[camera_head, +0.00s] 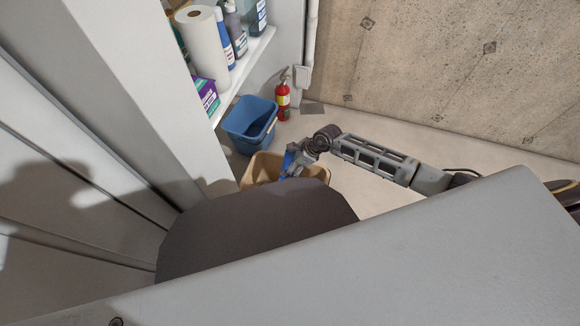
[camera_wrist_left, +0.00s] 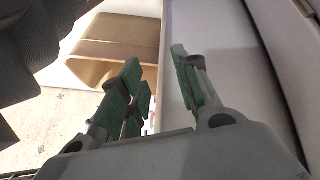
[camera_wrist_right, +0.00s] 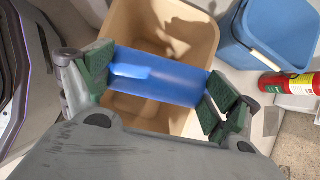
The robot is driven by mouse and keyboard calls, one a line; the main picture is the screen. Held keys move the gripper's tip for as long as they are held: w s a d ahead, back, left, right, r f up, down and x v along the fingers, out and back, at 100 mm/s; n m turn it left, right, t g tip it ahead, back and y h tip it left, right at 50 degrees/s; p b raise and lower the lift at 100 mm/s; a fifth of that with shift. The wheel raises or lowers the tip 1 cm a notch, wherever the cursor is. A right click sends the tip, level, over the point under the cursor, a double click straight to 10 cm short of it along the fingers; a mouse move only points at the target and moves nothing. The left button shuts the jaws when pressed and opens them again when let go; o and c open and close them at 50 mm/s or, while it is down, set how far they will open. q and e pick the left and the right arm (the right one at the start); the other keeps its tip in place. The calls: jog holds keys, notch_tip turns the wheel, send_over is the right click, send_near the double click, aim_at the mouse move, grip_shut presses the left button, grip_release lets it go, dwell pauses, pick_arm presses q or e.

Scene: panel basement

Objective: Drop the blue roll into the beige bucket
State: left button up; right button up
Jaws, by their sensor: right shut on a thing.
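The blue roll (camera_wrist_right: 158,77) is held crosswise between the green pads of my right gripper (camera_wrist_right: 155,85), which is shut on it. In the right wrist view the roll lies over the open mouth of the beige bucket (camera_wrist_right: 190,28). In the head view the roll (camera_head: 290,160) and my right gripper (camera_head: 292,168) show above the beige bucket (camera_head: 262,168), which is partly hidden by a dark rounded shape. My left gripper (camera_wrist_left: 160,85) shows in its own wrist view with its fingers apart and nothing between them. The beige bucket (camera_wrist_left: 115,40) shows beyond it.
A blue bucket (camera_head: 250,122) stands beside the beige one. A red fire extinguisher (camera_head: 283,100) stands by the wall behind it. A shelf (camera_head: 240,72) on the left holds a paper towel roll (camera_head: 204,47) and bottles. Floor to the right is clear.

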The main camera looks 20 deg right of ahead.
pick_arm(q)
jog(key=shift+d+r+b, duration=0.25)
jog(key=shift+r+b, duration=0.2)
jog(key=shift+r, duration=0.5)
pick_arm(e)
jog(key=shift+w+f+m+t, duration=0.2)
jog(key=shift+f+m+t, duration=0.15)
jog(key=shift+m, duration=0.25)
pick_arm(q)
jog(key=shift+f, duration=0.15)
pick_arm(e)
jog(key=shift+f, duration=0.15)
jog(key=shift+f+b, duration=1.05)
jog(key=shift+f, duration=0.05)
pick_arm(q)
notch_tip(320, 180, down, 6)
jog(key=d+t+h+b, duration=0.1)
jog(key=b, duration=0.2)
jog(key=shift+w+f, duration=0.2)
jog(key=shift+w, duration=0.05)
pick_arm(e)
jog(key=shift+f, duration=1.8)
pick_arm(q)
jog(key=shift+d, duration=0.15)
pick_arm(e)
jog(key=o, duration=0.9)
